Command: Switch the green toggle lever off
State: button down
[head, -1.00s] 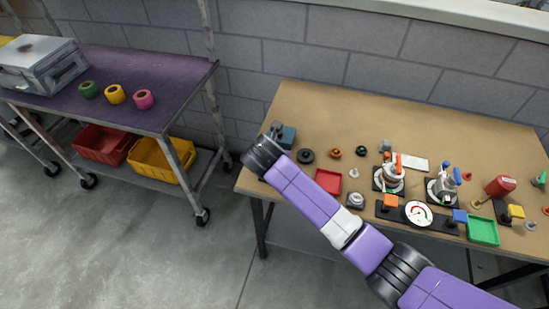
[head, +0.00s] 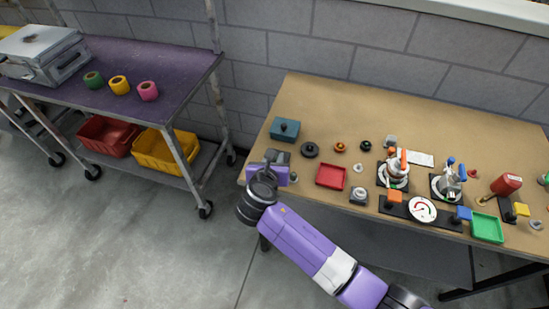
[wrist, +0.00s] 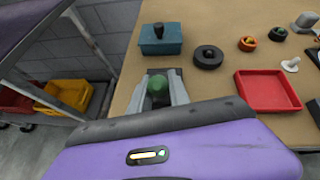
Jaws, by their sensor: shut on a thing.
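In the wrist view a green rounded knob (wrist: 158,92), which looks like the end of the green toggle lever, sits between the two grey fingers of my gripper (wrist: 161,78). The fingers are shut on it. A dark plate shows just beyond the knob. The lower part of the lever and its base are hidden by my gripper. In the head view my gripper (head: 277,157) is at the table's front left corner, in front of the teal box; the green knob cannot be made out there.
The teal box (head: 285,129) with a dark knob stands just behind my gripper. A black ring (head: 310,150) and a red tray (head: 331,176) lie to the right. Valves, a gauge (head: 422,209) and a green tray (head: 487,228) fill the table's right front. The back of the table is clear.

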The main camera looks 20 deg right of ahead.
jog(key=c, duration=1.2)
grip_release()
jog(key=v, duration=0.7)
jog(key=shift+s+a+r, duration=0.2)
jog(key=shift+s, duration=0.1)
